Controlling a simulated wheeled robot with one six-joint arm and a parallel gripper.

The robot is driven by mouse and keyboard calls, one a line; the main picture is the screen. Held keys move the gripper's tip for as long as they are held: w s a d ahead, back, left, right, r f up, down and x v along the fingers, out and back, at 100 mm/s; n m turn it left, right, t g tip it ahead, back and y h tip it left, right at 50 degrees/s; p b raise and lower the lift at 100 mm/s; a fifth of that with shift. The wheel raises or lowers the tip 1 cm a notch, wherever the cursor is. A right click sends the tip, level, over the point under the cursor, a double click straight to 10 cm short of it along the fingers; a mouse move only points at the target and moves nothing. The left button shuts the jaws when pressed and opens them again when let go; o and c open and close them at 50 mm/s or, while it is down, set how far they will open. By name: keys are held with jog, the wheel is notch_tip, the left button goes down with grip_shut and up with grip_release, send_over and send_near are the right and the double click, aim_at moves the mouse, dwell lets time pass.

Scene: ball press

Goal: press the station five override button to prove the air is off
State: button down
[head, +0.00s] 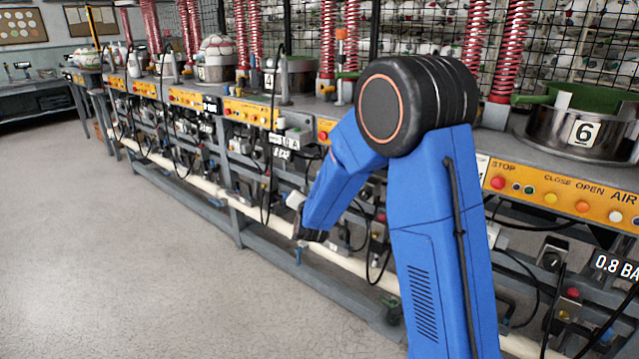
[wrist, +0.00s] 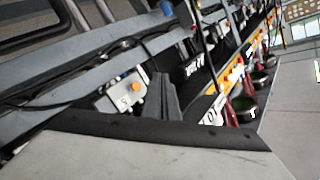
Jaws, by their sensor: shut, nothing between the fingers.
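In the wrist view, a small pale box (wrist: 118,101) with a dark numeral that looks like 5 carries an orange round button (wrist: 137,87). It is mounted low on the grey bench frame. My gripper (wrist: 163,80) shows as dark, closed fingers just right of the button in that picture. The gap between fingertips and button is hard to judge; I see no clear contact. In the head view, my gripper (head: 308,237) hangs at the low front of the bench, partly hidden by my blue arm. I cannot pick out the button there.
The long bench carries orange control panels (head: 555,195), red springs (head: 511,42) and a metal pot marked 6 (head: 583,132). Black hoses and cables hang below. A pale pipe (head: 345,263) runs low along the front. Open floor (head: 130,260) lies to the left.

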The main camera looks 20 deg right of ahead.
jog(key=shift+w+d, duration=0.75)
jog(key=shift+d, duration=0.3)
jog(key=shift+w+d, duration=0.75)
jog(key=shift+d, duration=0.25)
dwell(0.6)
jog(key=shift+w+d, duration=0.25)
jog(key=shift+d, duration=0.1)
jog(key=shift+w+d, duration=0.25)
jog(key=shift+d, duration=0.1)
dwell(1.0)
dwell(0.3)
jog(key=shift+s+a, duration=0.55)
jog(key=shift+a, duration=0.15)
jog(key=s+a, duration=0.1)
jog(key=a, duration=0.1)
jog(key=s+a, duration=0.2)
dwell(0.6)
